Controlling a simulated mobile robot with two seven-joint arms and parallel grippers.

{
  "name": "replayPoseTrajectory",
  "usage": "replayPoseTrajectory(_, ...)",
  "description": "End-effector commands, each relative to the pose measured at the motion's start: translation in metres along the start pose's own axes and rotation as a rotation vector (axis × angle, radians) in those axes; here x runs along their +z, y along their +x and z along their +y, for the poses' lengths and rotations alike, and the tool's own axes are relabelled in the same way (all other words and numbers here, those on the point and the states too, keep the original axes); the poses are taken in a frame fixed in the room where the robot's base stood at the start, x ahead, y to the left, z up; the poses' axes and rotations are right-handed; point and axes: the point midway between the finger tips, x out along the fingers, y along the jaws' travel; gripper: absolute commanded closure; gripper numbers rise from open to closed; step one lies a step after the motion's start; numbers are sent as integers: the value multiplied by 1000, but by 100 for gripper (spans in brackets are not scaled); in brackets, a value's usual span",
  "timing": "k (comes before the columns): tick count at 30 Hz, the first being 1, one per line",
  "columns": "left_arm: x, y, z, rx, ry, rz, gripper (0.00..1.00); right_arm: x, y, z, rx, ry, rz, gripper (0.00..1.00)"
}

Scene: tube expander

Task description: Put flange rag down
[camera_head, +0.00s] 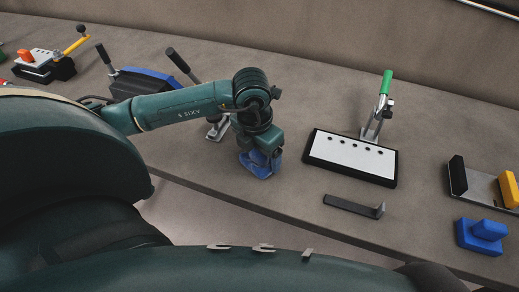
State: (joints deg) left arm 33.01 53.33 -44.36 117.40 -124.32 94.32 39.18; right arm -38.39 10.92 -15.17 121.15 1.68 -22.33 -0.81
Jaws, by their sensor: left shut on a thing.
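My left gripper (262,154) hangs from the left arm, low over the table near its front edge. It is shut on a small blue thing, which I take to be the flange rag (257,167). The rag is at the fingertips, partly hidden by the gripper. It is at or just above the table top (300,222); I cannot tell whether it touches. My right gripper is not in view.
Right of the gripper stand a white plate (350,154) with a row of holes, a green-handled clamp (384,92) and a dark angle bracket (352,206). A blue block (480,236) lies far right. A blue-edged dark fixture (150,80) stands behind my arm.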

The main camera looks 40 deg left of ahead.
Motion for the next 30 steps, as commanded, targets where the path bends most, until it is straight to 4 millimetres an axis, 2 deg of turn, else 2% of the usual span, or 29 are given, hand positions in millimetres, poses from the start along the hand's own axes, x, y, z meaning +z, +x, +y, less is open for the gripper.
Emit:
replayPoseTrajectory(8,0,4,0,0,0,-1,38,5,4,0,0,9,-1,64)
replayPoseTrajectory(9,0,2,0,0,0,-1,16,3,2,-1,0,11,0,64)
replayPoseTrajectory(15,0,2,0,0,0,-1,0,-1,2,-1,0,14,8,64)
replayPoseTrajectory(25,1,-4,0,0,0,-2,0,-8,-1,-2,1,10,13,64)
replayPoseTrajectory(30,1,-32,0,1,0,-7,0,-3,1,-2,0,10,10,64)
